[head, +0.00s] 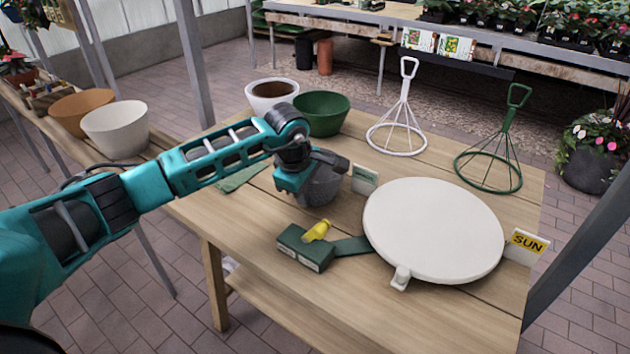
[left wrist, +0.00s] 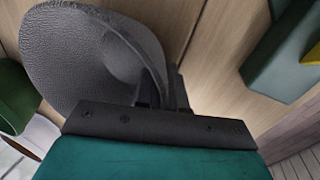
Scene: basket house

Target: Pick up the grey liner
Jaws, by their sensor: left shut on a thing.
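The grey liner (head: 320,188) is a dark, rough-textured bowl shape near the middle of the wooden table. In the left wrist view the liner (left wrist: 80,55) fills the upper left, with its rim running between the fingers. My left gripper (head: 318,168) is shut on the liner's rim; the fingers also show in the left wrist view (left wrist: 163,92). The gripper partly hides the liner in the head view. I cannot tell whether its base touches the table. My right gripper is not in view.
A green bowl (head: 321,113) and a white pot of soil (head: 272,91) stand behind the liner. A white round turntable (head: 435,230) is to the right. A green box (head: 305,247) with a yellow item lies in front. White and green wire frames stand at the back right.

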